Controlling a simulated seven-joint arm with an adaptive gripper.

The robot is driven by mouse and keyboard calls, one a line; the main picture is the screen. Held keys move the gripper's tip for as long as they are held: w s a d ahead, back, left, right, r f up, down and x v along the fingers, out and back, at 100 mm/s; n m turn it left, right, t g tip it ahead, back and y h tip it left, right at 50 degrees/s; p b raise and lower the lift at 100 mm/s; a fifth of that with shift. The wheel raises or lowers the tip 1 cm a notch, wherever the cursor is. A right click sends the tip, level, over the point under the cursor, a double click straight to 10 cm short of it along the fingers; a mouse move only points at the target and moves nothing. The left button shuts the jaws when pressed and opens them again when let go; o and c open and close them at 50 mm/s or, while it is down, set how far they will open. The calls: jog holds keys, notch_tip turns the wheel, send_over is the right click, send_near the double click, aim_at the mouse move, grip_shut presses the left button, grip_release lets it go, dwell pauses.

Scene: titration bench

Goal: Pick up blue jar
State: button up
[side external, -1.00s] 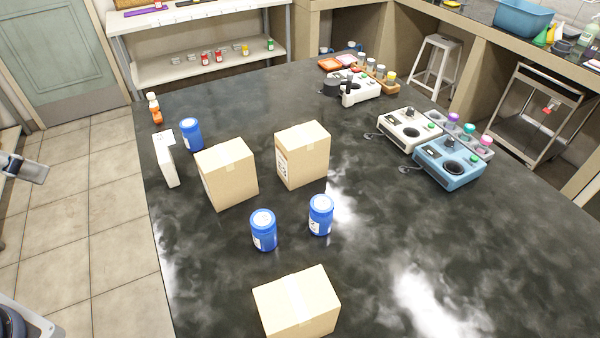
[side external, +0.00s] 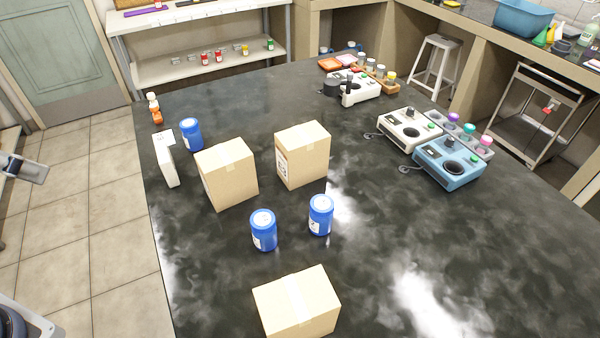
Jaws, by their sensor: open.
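Three blue jars with white labels and pale lids stand upright on the dark bench. One blue jar (side external: 263,231) is near the middle, in front of the boxes. A second blue jar (side external: 320,216) stands just to its right, apart from it. A third blue jar (side external: 191,135) stands farther back at the left, beside a white box.
Cardboard boxes stand behind the front jars (side external: 228,174) (side external: 303,155), and another box (side external: 297,303) is in front. A white box (side external: 166,160) and an orange-white bottle (side external: 154,108) are at the left edge. Bench devices (side external: 449,162) stand at the right. The bench's right front is clear.

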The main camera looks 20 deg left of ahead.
jog(key=shift+o, duration=0.6)
